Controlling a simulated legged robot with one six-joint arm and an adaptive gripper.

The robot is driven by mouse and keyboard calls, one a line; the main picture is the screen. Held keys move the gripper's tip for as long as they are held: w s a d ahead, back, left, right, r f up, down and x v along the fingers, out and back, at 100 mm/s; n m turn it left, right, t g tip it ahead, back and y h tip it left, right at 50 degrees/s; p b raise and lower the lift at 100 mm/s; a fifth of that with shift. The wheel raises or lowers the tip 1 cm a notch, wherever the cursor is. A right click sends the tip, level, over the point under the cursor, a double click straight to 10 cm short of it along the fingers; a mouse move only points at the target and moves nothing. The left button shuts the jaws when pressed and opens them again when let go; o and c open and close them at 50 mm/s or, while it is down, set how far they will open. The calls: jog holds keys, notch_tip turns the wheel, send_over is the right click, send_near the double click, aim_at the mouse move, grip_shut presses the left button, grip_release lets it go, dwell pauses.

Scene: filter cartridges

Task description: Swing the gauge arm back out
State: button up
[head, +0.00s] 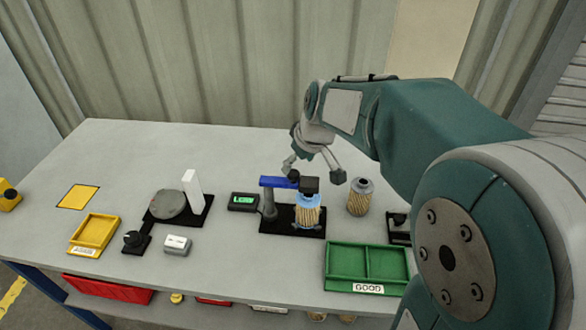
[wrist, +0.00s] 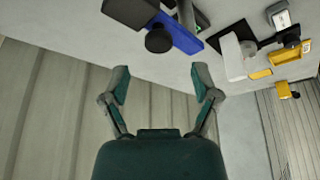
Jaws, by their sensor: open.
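The gauge arm (head: 274,182) is a blue bar on a grey post, with a black knob (head: 293,176) on top and a black head (head: 310,185) at its right end. The head sits over a pleated filter cartridge (head: 307,214) on a black base. In the wrist view the blue bar (wrist: 184,40), knob (wrist: 158,41) and black head (wrist: 128,10) show at the top, beyond the fingertips. My gripper (head: 314,172) is open and empty, behind and around the knob's level in the head view. In the wrist view my gripper (wrist: 160,82) has its fingers wide apart, not touching the knob.
A display (head: 243,201) with green lit text stands left of the gauge. Another cartridge (head: 360,197) stands to the right. A green GOOD tray (head: 366,264) is in front. A round grey device (head: 168,204) with a white block (head: 192,189) and a yellow tray (head: 94,233) are left.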

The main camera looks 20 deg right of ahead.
aim_at(293, 173)
jog(key=shift+x, duration=2.3)
grip_shut()
